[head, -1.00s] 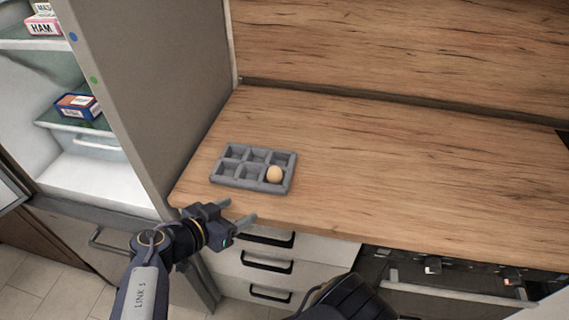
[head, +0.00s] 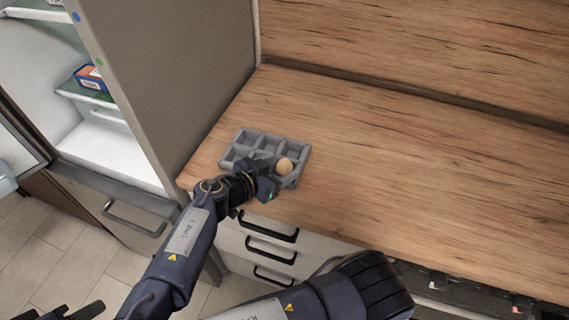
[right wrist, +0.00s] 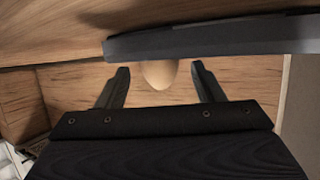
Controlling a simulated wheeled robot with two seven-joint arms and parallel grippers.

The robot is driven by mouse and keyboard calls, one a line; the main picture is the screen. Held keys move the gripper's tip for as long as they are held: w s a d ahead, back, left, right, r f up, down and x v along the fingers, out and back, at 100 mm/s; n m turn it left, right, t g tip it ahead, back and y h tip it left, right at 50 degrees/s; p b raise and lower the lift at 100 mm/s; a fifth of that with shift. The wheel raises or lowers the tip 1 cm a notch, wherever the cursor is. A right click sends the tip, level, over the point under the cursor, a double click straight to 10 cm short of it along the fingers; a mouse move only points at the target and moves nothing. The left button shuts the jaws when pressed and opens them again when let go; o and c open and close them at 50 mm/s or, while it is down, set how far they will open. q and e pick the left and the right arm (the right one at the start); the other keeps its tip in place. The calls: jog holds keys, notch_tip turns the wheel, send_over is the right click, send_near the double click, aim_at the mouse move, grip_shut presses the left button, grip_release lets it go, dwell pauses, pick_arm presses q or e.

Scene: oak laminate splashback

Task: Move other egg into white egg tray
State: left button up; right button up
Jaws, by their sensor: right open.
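A light brown egg (head: 284,165) sits in the front right part of a grey egg tray (head: 243,139) on the wooden counter. It also shows in the right wrist view (right wrist: 158,76), between the two fingertips. My right gripper (head: 276,175) is open at the tray's front right corner, with its fingers around the egg. Contact with the egg cannot be made out. The grey bar across the right wrist view (right wrist: 205,40) looks like the tray's edge. A dark part at the lower left edge looks like my left gripper (head: 72,312), mostly cut off. No white egg tray is in view.
An open fridge (head: 105,150) stands at the left, with a box (head: 91,78) on its shelf. Its tall side panel (head: 185,80) borders the counter's left end. Drawers with black handles (head: 270,227) lie below the front edge. The counter (head: 420,180) to the right is clear.

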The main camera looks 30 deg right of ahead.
jog(key=shift+d+f, duration=0.1)
jog(key=shift+d, duration=0.05)
jog(key=c, duration=1.1)
jog(key=shift+c, duration=0.2)
